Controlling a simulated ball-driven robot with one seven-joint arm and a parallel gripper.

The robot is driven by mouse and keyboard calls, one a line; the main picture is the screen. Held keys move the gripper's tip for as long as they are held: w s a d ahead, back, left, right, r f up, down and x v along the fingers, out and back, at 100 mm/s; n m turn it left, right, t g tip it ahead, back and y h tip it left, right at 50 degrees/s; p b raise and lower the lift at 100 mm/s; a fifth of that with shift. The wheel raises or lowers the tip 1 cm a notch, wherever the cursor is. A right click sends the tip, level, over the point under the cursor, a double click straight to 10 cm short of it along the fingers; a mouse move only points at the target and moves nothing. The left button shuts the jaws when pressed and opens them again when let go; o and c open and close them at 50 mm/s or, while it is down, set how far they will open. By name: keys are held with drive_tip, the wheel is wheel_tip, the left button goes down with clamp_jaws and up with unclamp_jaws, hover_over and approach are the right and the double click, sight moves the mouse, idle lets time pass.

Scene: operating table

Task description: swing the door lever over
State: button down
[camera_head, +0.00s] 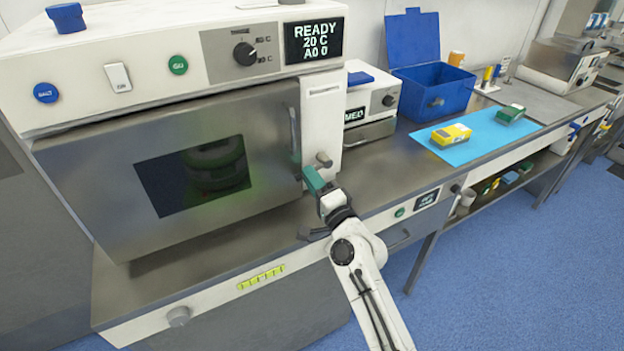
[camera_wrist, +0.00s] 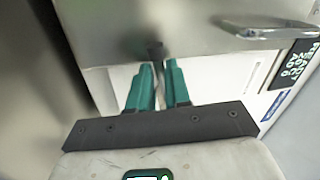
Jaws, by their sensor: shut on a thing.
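The steel door (camera_head: 110,190) of the white sterilizer has a dark window and a vertical bar handle (camera_head: 293,130). The door lever (camera_head: 323,160) is a small grey part on the white panel just right of the door. My gripper (camera_head: 313,180), with green fingers, is at the lever, low by the door's right edge. In the wrist view the fingers (camera_wrist: 158,80) are closed around a slim grey piece below a dark round hub (camera_wrist: 155,50). The fingers hide most of the lever, so its exact angle is hard to tell. The bar handle also shows in the wrist view (camera_wrist: 270,31).
The display (camera_head: 314,41) reads READY, 20 C. A smaller white unit (camera_head: 372,100), an open blue box (camera_head: 432,90) and a blue mat (camera_head: 475,140) with yellow and green packs stand to the right. The steel counter (camera_head: 390,160) is bare before the small unit.

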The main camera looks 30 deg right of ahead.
drive_tip(key=c, duration=1.1)
unclamp_jaws()
drive_tip(key=s+f+b, duration=0.2)
drive_tip(key=s, duration=0.8)
drive_tip(key=shift+s+d, duration=0.15)
drive_tip(key=shift+s, duration=0.15)
